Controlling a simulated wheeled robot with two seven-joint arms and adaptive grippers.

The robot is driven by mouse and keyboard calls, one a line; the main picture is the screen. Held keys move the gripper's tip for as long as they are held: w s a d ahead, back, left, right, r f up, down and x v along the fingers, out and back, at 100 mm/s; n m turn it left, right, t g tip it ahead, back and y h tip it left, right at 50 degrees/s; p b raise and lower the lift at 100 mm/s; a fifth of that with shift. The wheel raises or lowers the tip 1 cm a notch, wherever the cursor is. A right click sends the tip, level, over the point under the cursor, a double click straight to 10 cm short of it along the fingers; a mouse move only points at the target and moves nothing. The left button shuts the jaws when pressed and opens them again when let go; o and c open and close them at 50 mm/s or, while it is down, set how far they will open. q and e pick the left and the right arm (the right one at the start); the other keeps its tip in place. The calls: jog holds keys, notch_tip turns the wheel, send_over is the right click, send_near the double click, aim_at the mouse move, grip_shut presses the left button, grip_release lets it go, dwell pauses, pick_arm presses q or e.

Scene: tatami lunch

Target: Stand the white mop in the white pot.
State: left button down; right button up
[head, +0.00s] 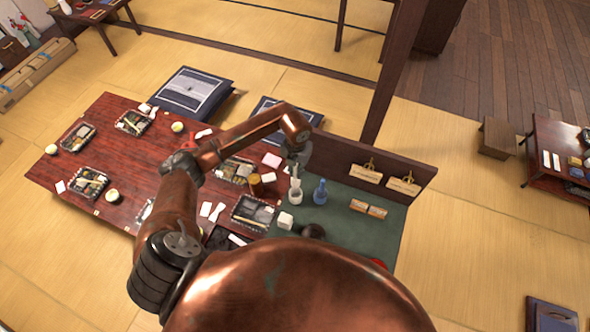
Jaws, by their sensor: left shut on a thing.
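My left gripper (298,162) comes in from the left over the table and points down, shut on the top of the white mop (295,181). The mop is small and roughly upright, and the gripper hides its upper end. The white pot (295,198) stands on the green mat right under the mop. The mop's lower end overlaps the pot's mouth in the head view; I cannot tell whether it rests inside or hangs just above. My right gripper is not in view.
A blue mop in a blue pot (320,193) stands close to the right. A white block (285,220) and a dark round thing (313,231) lie nearer. A wooden board with hooks (375,160) edges the green mat (355,228). Lunch trays (253,213) fill the table leftward.

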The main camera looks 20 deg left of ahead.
aim_at(296, 181)
pick_arm(q)
jog(key=shift+w+f, duration=0.1)
jog(key=shift+f, duration=0.45)
jog(key=shift+f+b, duration=0.7)
jog(key=shift+f, duration=0.2)
jog(key=shift+f+b, duration=0.4)
jog(key=shift+f, duration=0.3)
jog(key=shift+a+f+b, duration=0.1)
jog(key=shift+f+b, duration=1)
jog(key=shift+f, duration=0.45)
jog(key=shift+f+b, duration=0.95)
jog(key=shift+f, duration=0.45)
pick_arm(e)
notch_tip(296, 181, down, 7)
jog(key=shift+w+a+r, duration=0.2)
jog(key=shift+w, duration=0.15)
pick_arm(q)
jog(key=c, duration=1.9)
grip_release()
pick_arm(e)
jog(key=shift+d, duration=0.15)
